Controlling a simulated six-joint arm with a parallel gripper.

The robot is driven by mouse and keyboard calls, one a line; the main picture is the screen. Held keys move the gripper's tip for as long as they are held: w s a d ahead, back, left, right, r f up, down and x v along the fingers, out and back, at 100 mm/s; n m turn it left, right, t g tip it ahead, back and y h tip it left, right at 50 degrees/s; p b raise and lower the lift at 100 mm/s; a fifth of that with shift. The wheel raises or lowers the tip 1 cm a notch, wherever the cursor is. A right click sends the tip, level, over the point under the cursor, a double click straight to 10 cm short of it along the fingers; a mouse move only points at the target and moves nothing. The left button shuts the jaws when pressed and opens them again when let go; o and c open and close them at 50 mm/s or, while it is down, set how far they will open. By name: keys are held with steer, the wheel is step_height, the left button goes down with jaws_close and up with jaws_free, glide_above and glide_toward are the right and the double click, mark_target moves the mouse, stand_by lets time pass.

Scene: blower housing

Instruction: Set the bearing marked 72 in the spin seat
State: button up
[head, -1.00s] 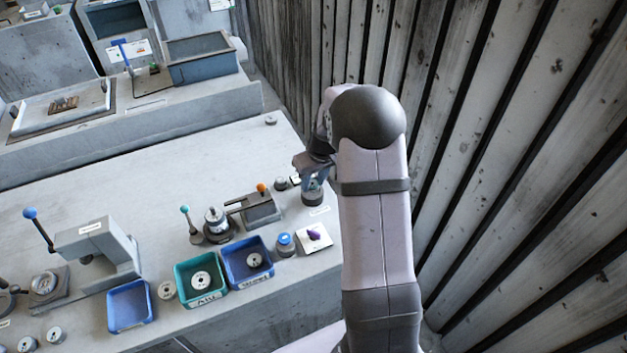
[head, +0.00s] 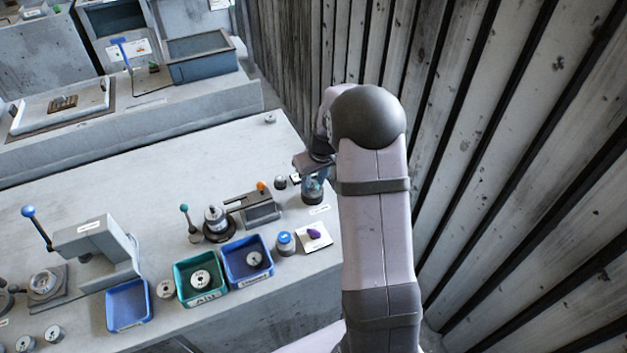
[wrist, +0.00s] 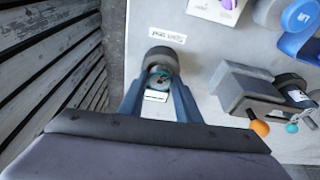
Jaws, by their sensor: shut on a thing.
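My gripper (wrist: 160,82) points down at the right end of the bench, and its blue fingers also show in the head view (head: 313,185). The fingers are shut on a small round thing (wrist: 161,76), most likely a bearing. Its mark cannot be read. It is at the mouth of a dark round holder (wrist: 167,57), which looks like the seat and stands on the bench next to a white label (wrist: 167,35). The holder also shows below the fingers in the head view (head: 313,199). The fingers hide part of the held thing, so how deep it sits cannot be told.
Round metal parts lie in the teal tray (head: 178,294) and blue tray (head: 229,271); another blue tray (head: 126,322) is empty. An orange-knobbed fixture (head: 262,209) stands left of my gripper. A plank wall (head: 500,180) rises at right.

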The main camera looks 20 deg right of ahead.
steer(key=shift+f+b, duration=0.4)
steer(key=shift+f, duration=0.05)
stand_by(0.4)
steer(key=o, duration=1.6)
steer(key=shift+r, duration=0.2)
steer(key=shift+r+p, duration=2.75)
steer(key=shift+r, duration=0.9)
